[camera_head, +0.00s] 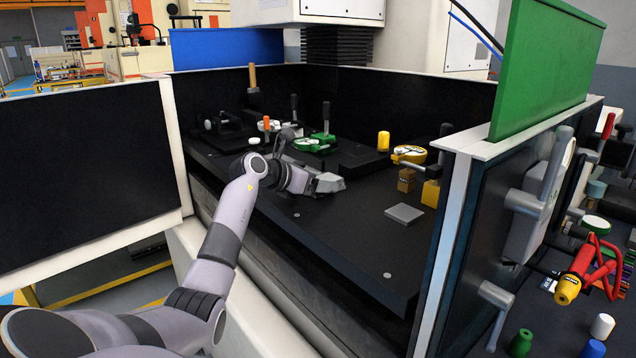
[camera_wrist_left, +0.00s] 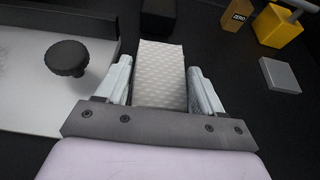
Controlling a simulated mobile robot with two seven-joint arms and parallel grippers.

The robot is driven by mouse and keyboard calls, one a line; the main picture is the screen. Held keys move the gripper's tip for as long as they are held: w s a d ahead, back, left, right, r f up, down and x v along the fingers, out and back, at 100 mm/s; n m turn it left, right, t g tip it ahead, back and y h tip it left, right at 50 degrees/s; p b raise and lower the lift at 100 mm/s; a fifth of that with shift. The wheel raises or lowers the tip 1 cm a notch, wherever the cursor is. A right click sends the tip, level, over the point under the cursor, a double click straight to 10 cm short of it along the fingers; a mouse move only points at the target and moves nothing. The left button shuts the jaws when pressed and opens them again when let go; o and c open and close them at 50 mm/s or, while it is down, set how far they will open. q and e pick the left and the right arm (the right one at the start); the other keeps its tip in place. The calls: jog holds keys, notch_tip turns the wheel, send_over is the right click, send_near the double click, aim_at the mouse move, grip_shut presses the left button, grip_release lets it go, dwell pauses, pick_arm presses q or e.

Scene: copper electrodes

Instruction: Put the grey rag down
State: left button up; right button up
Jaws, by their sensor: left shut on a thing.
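The grey rag (camera_wrist_left: 160,72) is a pale, dimpled cloth piece between the fingers of my left gripper (camera_wrist_left: 160,82). It sticks out past the fingertips. In the head view my left gripper (camera_head: 322,184) is low over the dark machine table (camera_head: 345,240), with the rag's end at its tip. I cannot tell whether the rag touches the table. My right gripper is in neither view.
A flat grey plate (camera_head: 404,213) lies right of my gripper, near a brown block (camera_head: 406,180) and a yellow block (camera_head: 431,193). A black knob (camera_wrist_left: 66,58) is left of the gripper. The front of the table is mostly clear.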

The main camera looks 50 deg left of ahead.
pick_arm(q)
jog(key=o, duration=0.6)
jog(key=shift+f, duration=0.1)
jog(key=shift+o, duration=0.7)
